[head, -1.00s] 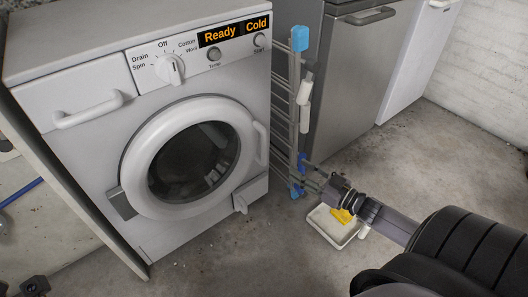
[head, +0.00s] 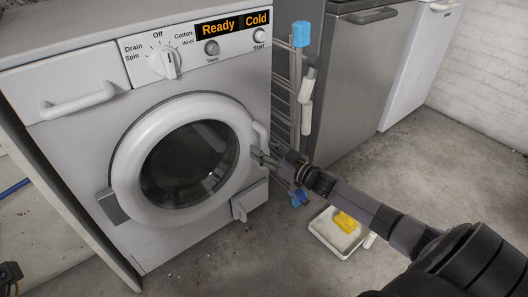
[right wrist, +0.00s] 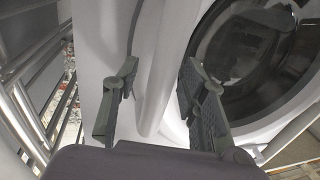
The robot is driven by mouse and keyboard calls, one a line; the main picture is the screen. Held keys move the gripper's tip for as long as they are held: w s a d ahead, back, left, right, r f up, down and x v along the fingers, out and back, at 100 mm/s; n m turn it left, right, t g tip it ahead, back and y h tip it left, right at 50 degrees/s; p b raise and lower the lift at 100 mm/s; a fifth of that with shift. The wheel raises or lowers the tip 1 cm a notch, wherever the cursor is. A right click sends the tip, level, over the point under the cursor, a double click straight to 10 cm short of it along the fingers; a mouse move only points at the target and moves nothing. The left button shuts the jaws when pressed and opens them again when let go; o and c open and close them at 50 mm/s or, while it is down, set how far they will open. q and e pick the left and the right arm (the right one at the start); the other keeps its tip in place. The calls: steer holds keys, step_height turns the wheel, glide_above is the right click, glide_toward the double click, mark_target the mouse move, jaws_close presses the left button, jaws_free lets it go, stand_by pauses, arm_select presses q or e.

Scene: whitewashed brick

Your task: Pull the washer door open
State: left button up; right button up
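The white washer (head: 75,165) stands at the left with its round door (head: 127,175) closed. The door handle (head: 261,136) is a white vertical bar on the door's right side. My right gripper (head: 260,157) is at the handle's lower part in the head view. In the right wrist view my right gripper (right wrist: 158,95) is open, with the handle (right wrist: 160,75) running between its spread fingers; I cannot tell whether they touch it. A dark part of my left gripper (head: 10,272) shows at the lower left edge; its fingers are not clear.
A folded drying rack (head: 284,85) with blue caps stands close to the washer's right, beside a grey appliance (head: 355,85). A white tray (head: 328,238) with a yellow item (head: 345,222) lies on the floor below my right arm. Floor in front of the washer is clear.

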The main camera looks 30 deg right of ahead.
steer(key=shift+c, duration=0.2)
jaws_close()
stand_by(0.3)
stand_by(0.4)
